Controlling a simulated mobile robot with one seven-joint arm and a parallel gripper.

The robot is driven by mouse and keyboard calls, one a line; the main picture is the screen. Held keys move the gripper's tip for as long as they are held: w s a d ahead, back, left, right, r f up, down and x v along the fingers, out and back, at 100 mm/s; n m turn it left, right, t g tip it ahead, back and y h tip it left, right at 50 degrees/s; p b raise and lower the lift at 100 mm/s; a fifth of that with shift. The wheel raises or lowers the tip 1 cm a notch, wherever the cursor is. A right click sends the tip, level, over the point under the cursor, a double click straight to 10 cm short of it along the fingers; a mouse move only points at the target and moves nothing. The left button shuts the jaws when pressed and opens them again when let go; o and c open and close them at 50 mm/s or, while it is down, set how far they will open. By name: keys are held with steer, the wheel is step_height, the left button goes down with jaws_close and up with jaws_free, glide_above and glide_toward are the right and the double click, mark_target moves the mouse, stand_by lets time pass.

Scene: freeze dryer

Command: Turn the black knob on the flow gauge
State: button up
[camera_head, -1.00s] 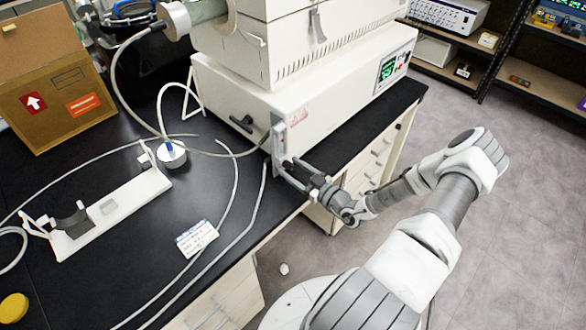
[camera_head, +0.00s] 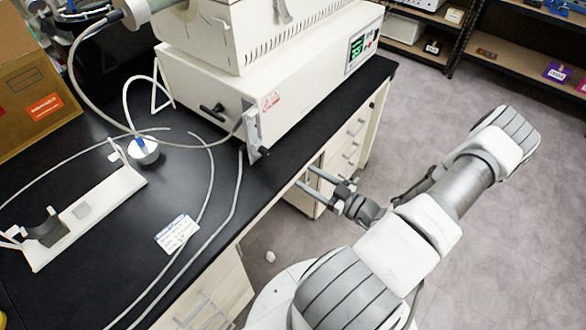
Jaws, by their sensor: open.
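The flow gauge (camera_head: 252,130) is a narrow upright grey-white strip on the near corner of the white machine. Its black knob (camera_head: 259,154) shows at the lower end of the gauge, small and partly dark against the bench, so its turn angle cannot be read. My gripper (camera_head: 304,176) is open and empty, its two grey fingers pointing left toward the gauge. It is to the right of and below the knob in the picture, clearly apart from it, over the bench's front edge.
The white machine (camera_head: 270,75) stands on a black bench (camera_head: 110,210) with drawers below. Loose tubes, a white stand (camera_head: 85,215) and a label card (camera_head: 177,233) lie left. Open floor lies right.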

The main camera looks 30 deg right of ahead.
steer(key=v, duration=0.2)
steer(key=shift+s+d, duration=0.1)
steer(key=shift+s, duration=0.2)
stand_by(0.3)
